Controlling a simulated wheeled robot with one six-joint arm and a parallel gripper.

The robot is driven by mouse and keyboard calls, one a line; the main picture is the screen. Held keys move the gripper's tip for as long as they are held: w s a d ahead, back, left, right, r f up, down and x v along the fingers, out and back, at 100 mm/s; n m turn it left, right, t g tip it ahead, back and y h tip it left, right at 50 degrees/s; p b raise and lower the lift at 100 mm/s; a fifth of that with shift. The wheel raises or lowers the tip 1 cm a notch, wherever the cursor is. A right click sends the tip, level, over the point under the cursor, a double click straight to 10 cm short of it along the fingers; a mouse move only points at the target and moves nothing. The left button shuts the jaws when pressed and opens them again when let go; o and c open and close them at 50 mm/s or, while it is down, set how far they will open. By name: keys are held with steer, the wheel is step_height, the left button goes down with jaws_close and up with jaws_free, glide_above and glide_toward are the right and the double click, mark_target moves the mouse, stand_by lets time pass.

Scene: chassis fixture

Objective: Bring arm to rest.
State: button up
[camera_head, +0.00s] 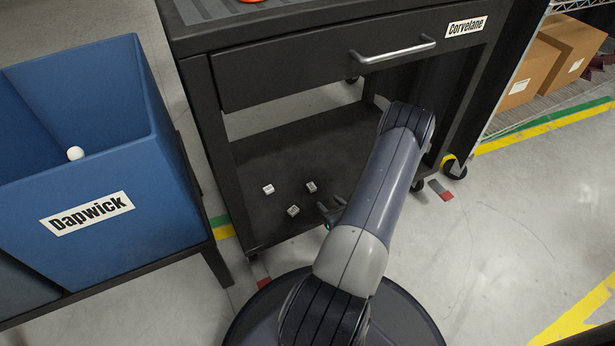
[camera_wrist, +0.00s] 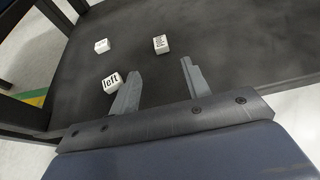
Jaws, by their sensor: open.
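My gripper (camera_wrist: 158,85) is open and empty in the wrist view, its two grey fingers spread over the cart's dark lower shelf (camera_wrist: 230,40). A white block marked "left" (camera_wrist: 112,82) lies close beside the left finger. Two more labelled white blocks lie beyond, one (camera_wrist: 160,44) past the gap between the fingers and one (camera_wrist: 101,46) farther left. In the head view my arm reaches down at the cart's front, and my gripper (camera_head: 328,207) shows only partly beside the arm. The blocks show on the shelf left of it, one of them here (camera_head: 268,189).
The cart's drawer (camera_head: 300,75), labelled "Corvelane", is shut above the shelf, with a metal handle (camera_head: 395,50). A blue bin (camera_head: 130,185) labelled "Dapwick" stands left, with a white ball (camera_head: 75,153) at it. Cardboard boxes (camera_head: 568,45) sit on a rack at right.

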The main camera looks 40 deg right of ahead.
mark_target(312, 187)
steer(key=b+x, duration=0.4)
steer(key=x, duration=0.7)
steer(key=shift+w+f, duration=0.15)
steer(key=shift+f, duration=0.05)
steer(key=r, duration=0.1)
steer(key=r+p, duration=0.1)
steer(key=shift+w+d+r, duration=0.1)
steer(key=shift+w+r, duration=0.2)
steer(key=shift+r, duration=0.1)
steer(key=shift+r+p, duration=0.35)
steer(key=shift+r, duration=0.1)
steer(key=shift+f, duration=0.15)
